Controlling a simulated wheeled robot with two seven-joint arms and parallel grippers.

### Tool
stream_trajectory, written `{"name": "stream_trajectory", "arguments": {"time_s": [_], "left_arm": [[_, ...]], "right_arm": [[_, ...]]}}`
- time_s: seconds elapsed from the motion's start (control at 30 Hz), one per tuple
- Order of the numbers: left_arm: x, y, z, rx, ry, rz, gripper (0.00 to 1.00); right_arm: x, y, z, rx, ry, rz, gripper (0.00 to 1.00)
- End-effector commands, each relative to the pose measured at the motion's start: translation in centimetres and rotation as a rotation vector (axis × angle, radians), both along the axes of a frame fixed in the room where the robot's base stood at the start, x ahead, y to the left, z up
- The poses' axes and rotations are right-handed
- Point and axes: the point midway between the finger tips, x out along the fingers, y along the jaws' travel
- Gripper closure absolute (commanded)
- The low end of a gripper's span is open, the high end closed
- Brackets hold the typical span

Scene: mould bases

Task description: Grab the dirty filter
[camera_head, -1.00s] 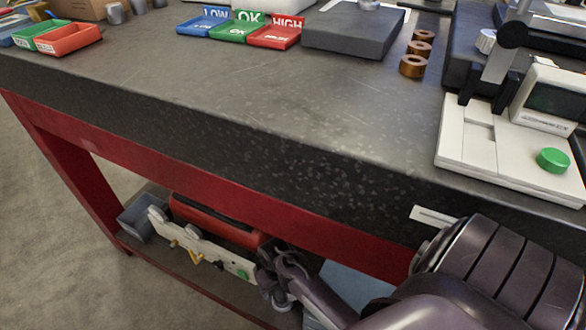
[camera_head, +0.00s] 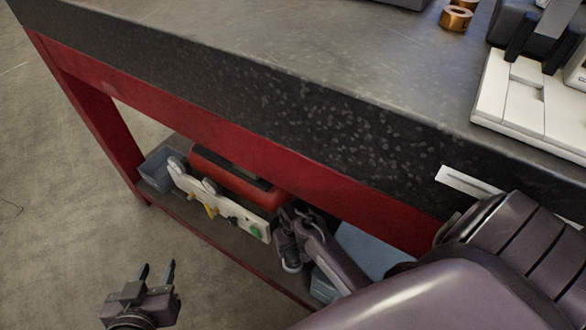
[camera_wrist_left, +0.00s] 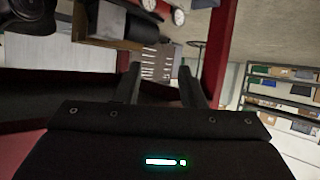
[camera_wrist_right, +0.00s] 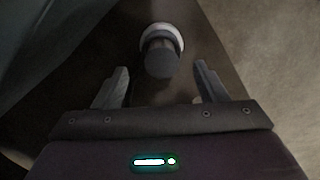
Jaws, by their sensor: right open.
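The right wrist view shows a short cylinder (camera_wrist_right: 161,58) with a white collar and a dark grey end on a brown surface, possibly the dirty filter. It lies just ahead of and between the spread fingers of my right gripper (camera_wrist_right: 161,72), with no visible contact. In the head view my right gripper (camera_head: 290,258) is low beside the lower shelf, and the cylinder cannot be made out there. My left gripper (camera_head: 155,272) is open and empty over the floor at the lower left; its spread fingers also show in the left wrist view (camera_wrist_left: 163,82).
The red table frame (camera_head: 90,110) and dark tabletop edge (camera_head: 250,90) stand above. Floor at left is clear.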

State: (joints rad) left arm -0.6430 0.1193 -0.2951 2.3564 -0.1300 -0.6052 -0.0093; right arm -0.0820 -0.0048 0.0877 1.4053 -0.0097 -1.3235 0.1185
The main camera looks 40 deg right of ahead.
Motion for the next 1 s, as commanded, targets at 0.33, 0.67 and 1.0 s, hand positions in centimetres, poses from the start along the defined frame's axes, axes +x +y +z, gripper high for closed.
{"name": "stream_trajectory", "arguments": {"time_s": [0.33,0.67,1.0], "left_arm": [[2.8,-0.4,7.0,-0.128,-0.316,0.02,0.64],[3.4,0.0,14.2,-0.253,-0.62,0.035,0.64],[2.6,0.7,19.0,-0.341,-0.832,0.042,0.64]], "right_arm": [[0.5,0.0,-1.6,0.0,-0.001,0.0,0.34],[0.6,0.0,-3.2,0.0,0.0,0.0,0.34],[0.6,0.0,-4.3,0.0,-0.001,0.0,0.34]]}}
